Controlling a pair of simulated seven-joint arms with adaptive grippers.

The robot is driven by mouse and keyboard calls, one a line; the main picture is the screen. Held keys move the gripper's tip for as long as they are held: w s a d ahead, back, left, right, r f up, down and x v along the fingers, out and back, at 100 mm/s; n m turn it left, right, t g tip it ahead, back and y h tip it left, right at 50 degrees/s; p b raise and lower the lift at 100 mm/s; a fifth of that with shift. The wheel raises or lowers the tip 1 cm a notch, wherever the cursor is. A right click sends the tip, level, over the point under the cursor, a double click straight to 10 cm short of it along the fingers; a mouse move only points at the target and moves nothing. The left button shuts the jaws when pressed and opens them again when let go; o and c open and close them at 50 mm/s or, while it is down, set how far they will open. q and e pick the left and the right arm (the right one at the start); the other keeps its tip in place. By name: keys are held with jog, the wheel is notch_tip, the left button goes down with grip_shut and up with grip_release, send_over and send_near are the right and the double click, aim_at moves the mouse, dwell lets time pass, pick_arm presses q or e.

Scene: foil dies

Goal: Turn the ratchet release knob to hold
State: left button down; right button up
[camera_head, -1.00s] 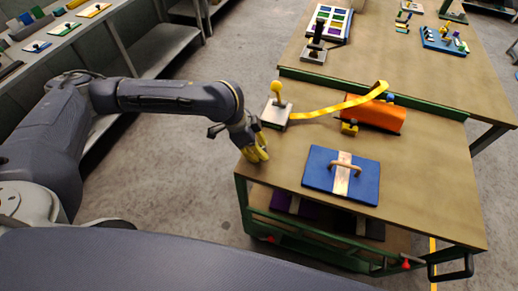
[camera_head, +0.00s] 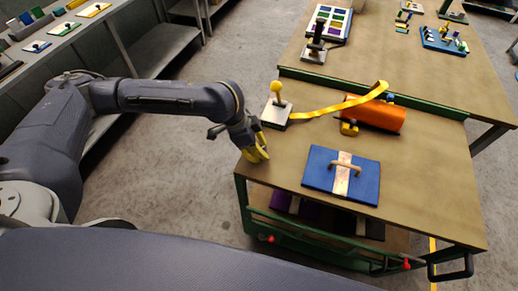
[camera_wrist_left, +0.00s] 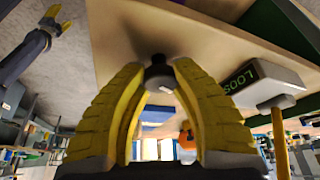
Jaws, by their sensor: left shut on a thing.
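My left gripper (camera_head: 258,150) is at the near left corner of the cart top. In the left wrist view its yellow fingers (camera_wrist_left: 158,72) are shut on a small dark knob (camera_wrist_left: 158,78) with a pale mark. The fingers hide the knob in the head view. A grey metal block (camera_head: 276,113) with a yellow ball-topped lever (camera_head: 276,88) stands just behind the gripper. In the wrist view the block (camera_wrist_left: 268,82) shows green lettering that starts "LOOS". My right gripper (camera_wrist_left: 52,20) shows small at the wrist view's upper left; its opening is unclear.
A yellow strap (camera_head: 335,107) runs from the block to an orange roll (camera_head: 378,115). A blue board (camera_head: 320,178) with a wooden handle (camera_head: 345,162) lies to the right of the gripper. The cart top between them is clear.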

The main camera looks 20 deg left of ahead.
pick_arm(q)
jog(key=shift+w+d+r, duration=0.1)
jog(key=shift+d+r, duration=0.05)
jog(key=c, duration=1.3)
grip_release()
jog(key=shift+c, duration=0.2)
jog(key=o, duration=0.4)
jog(key=v, duration=1.2)
